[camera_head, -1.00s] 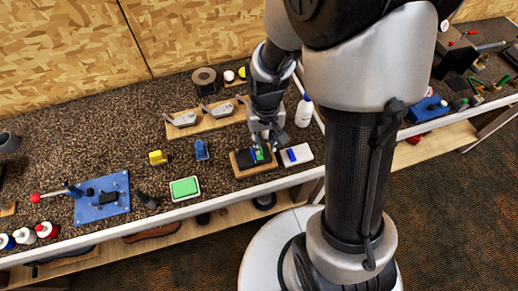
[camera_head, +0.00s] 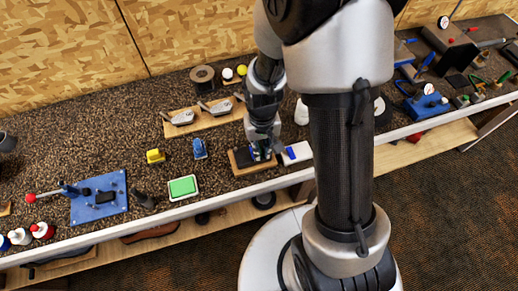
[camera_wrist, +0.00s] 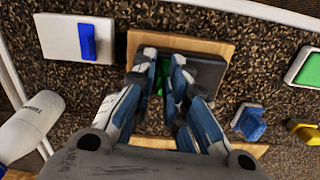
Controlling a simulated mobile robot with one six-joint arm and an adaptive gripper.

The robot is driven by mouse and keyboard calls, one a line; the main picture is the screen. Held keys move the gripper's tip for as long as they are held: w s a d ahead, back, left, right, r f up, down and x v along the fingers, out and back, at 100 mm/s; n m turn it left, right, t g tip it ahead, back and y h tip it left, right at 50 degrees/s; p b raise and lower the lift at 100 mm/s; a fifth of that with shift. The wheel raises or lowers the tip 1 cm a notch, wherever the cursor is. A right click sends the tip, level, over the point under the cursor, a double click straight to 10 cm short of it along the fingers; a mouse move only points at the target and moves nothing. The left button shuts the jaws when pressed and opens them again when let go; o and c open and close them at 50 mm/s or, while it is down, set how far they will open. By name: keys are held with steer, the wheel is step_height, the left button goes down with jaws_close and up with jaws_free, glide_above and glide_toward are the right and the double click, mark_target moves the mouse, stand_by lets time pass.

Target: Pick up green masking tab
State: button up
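The green masking tab (camera_wrist: 161,76) shows between the two fingers of my gripper in the wrist view, over a dark block on a wooden board. My gripper (camera_wrist: 164,62) points down, with its fingertips low at the dark block and one on each side of the tab. The fingers stand a small gap apart, and the frames do not show whether they press on the tab. In the head view my gripper (camera_head: 262,154) is at the wooden board and mostly hides the tab.
A white block (camera_wrist: 75,38) with a blue tab (camera_wrist: 88,42) lies beside the board. A blue item (camera_wrist: 249,122), a yellow item (camera_wrist: 306,131) and a green pad in a white tray (camera_head: 183,188) are nearby. A white bottle (camera_wrist: 32,125) stands close to my gripper.

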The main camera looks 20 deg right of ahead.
jaws_close()
